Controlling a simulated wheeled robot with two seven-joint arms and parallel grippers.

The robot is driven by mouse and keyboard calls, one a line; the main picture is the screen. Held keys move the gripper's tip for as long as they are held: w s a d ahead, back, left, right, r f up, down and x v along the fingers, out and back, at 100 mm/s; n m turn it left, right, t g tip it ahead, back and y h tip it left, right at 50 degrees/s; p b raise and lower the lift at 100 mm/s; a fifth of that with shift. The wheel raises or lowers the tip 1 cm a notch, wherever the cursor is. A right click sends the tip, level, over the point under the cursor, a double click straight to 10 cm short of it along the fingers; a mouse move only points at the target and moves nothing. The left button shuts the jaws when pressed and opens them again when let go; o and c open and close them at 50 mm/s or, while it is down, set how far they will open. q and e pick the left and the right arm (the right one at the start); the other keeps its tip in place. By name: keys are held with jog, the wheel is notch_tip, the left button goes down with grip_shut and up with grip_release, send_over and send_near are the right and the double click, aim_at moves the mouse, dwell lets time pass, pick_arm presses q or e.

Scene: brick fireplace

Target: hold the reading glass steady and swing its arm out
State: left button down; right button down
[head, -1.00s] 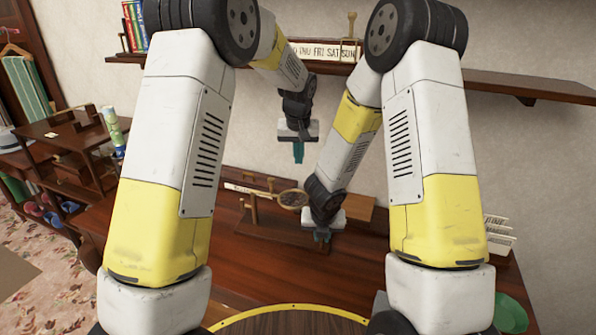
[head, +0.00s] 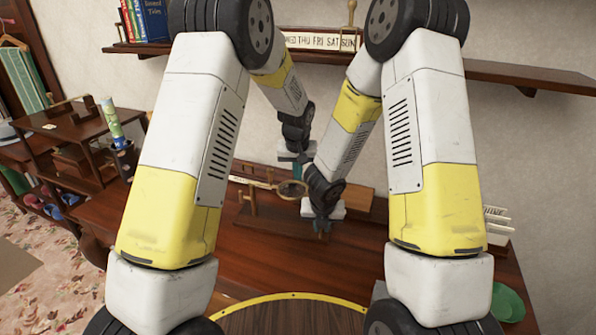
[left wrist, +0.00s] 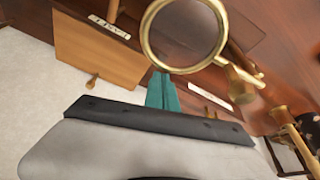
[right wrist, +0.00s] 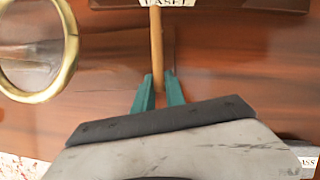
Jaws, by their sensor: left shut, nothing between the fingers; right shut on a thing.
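The reading glass is a round brass-rimmed lens (head: 292,189) on an arm above a dark wooden base (head: 268,231). The lens fills the upper middle of the left wrist view (left wrist: 150,50) and shows at the left edge of the right wrist view (right wrist: 70,60). My left gripper (head: 298,174) is shut and empty, just behind the lens; its teal fingertips (left wrist: 160,76) appear close to the rim, and I cannot tell if they touch.
A light wooden board (head: 357,200) stands behind my right gripper. A wall shelf (head: 520,78) runs above with a day-name strip (head: 305,41). White cards (head: 497,217) and a green item (head: 507,302) lie at right. The front tabletop (head: 255,270) is clear.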

aim_at(289, 197)
pick_arm(q)
jog(key=shift+s, duration=0.15)
jog(key=shift+s+a+m+h, duration=0.1)
jog(key=shift+s+m+h, duration=0.3)
jog(key=shift+s+m, duration=0.8)
jog(key=s+a+m, duration=0.1)
jog(key=s+m, duration=0.1)
jog(key=s+a+m+h, duration=0.1)
jog(key=s+m, duration=0.1)
jog(key=s, duration=0.1)
jog(key=s+a+m+g, duration=0.1)
jog(key=s, duration=0.1)
jog(key=shift+s+m+h, duration=0.15)
jog(key=shift+m+h, duration=0.25)
jog(key=s+a+m+g+h, duration=0.1)
jog(key=s+a+m+g, duration=0.1)
jog(key=s+a+m, duration=0.3)
jog(key=shift+s+a+m+g, duration=0.25)
jog(key=shift+a+m, duration=1.35)
jog(key=shift+a, duration=0.85)
